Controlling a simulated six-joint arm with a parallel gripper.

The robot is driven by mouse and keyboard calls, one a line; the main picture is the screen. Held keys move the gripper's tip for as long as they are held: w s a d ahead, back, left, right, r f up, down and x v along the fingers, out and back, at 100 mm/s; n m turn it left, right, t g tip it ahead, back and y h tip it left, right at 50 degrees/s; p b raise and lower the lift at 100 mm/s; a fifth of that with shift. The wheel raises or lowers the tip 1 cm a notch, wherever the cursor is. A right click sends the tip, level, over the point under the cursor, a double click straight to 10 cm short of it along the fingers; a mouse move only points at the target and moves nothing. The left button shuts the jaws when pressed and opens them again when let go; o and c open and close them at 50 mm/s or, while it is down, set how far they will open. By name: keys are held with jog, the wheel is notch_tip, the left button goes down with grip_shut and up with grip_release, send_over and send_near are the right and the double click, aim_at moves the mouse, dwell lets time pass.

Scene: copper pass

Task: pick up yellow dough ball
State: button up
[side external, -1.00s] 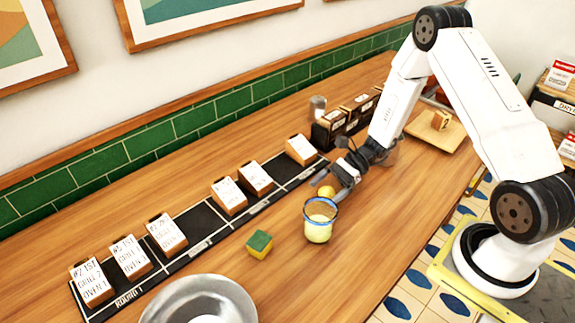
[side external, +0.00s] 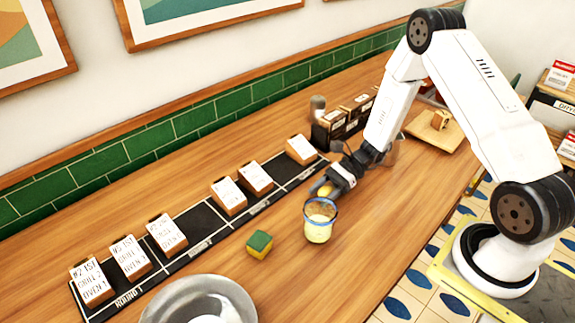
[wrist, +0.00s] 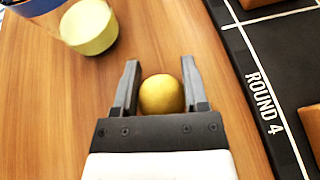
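The yellow dough ball (side external: 324,190) rests on the wooden counter, partly hidden by my gripper in the side view. In the wrist view the ball (wrist: 162,95) sits between the two fingers. My gripper (side external: 334,185) is low at the counter, beside the glass. In the wrist view my gripper (wrist: 161,82) is open, with one finger on each side of the ball. Narrow gaps seem to show between ball and fingers. Whether either finger touches it is unclear.
A blue-rimmed glass with pale yellow contents (side external: 319,226) stands close in front of the gripper. A green-topped yellow block (side external: 259,245) and a metal bowl (side external: 199,287) lie to the left. A black ticket mat (side external: 206,221) with ticket blocks runs behind.

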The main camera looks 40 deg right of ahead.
grip_shut()
jog(key=shift+r, duration=0.15)
jog(key=shift+r, duration=0.65)
jog(key=s+r, duration=1.1)
jog(key=s, duration=0.3)
jog(key=shift+r, duration=0.25)
jog(key=shift+a, duration=0.1)
jog(key=shift+w, duration=0.1)
